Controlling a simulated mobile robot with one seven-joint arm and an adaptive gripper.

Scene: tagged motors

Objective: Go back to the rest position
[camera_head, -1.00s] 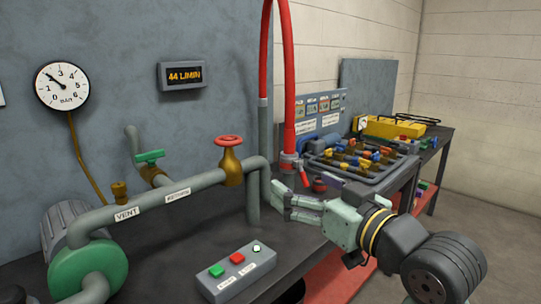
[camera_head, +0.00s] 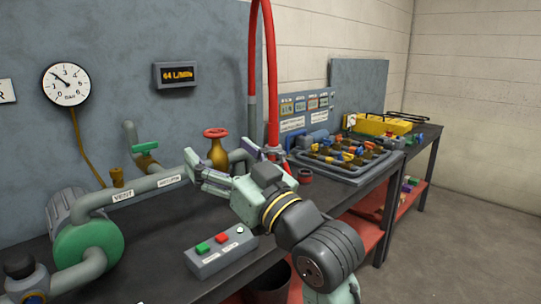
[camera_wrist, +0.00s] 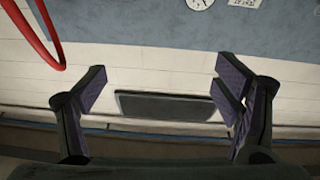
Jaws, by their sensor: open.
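My gripper (camera_head: 218,160) is open and empty, raised over the dark workbench (camera_head: 150,237) in front of the pipework. In the head view its fingers overlap the grey return pipe, just below the red-topped brass valve (camera_head: 216,148). In the wrist view my gripper (camera_wrist: 162,78) shows two dark fingers spread wide, with nothing between them but the wall and a dark panel behind. The arm covers part of the bench and the pipe end.
A button box (camera_head: 213,251) lies below my gripper. A red hose (camera_head: 271,80) hangs to its right. A tray of coloured valves (camera_head: 345,162) sits farther right. A green pump (camera_head: 88,247) stands at left. Open floor (camera_head: 458,200) lies at right.

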